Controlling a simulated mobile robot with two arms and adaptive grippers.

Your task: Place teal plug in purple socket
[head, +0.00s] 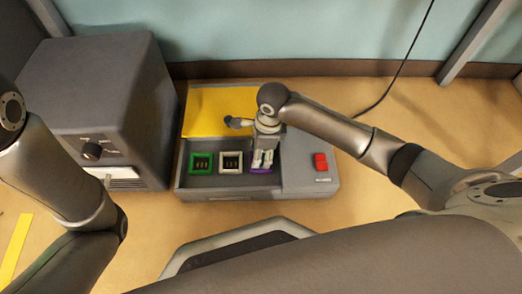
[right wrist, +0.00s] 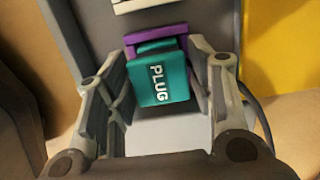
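The teal plug (right wrist: 158,80), marked PLUG, is between the fingers of my right gripper (right wrist: 160,85) in the right wrist view. I cannot tell how deep the plug sits. In the head view my right gripper (head: 263,160) is over the purple socket (head: 261,170), mostly covering it, and the plug is hidden. My left gripper is out of view.
A grey box with a knob (head: 110,90) stands close on the left.

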